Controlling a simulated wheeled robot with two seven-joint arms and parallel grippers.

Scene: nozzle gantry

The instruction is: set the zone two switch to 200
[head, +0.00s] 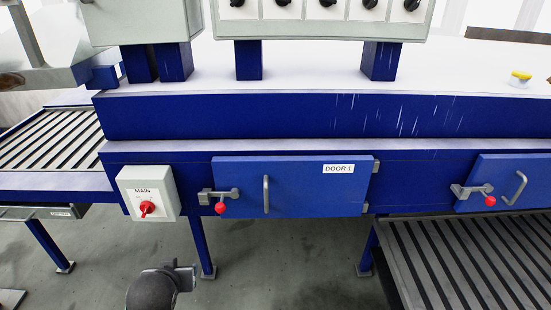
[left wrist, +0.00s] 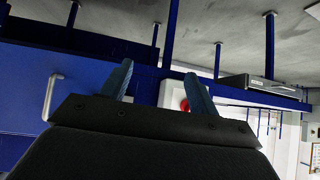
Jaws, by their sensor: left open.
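A light grey control panel (head: 320,27) with a row of several black knobs (head: 370,4) stands on blue posts at the top of the head view. Its upper part is cut off, and no zone labels or numbers are readable, so I cannot tell which knob is zone two. My left gripper (left wrist: 158,70) is open and empty in the left wrist view, its two blue-grey fingers apart. The fingers are in front of the white MAIN switch box (left wrist: 172,93), partly hiding its red knob (left wrist: 184,104). My right gripper is not in view.
The MAIN switch box (head: 149,192) is on the blue machine front, left of DOOR 1 (head: 310,190), which has a latch and handle. A second door (head: 505,182) is at the right. Slatted beds (head: 50,138) lie at the left and lower right.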

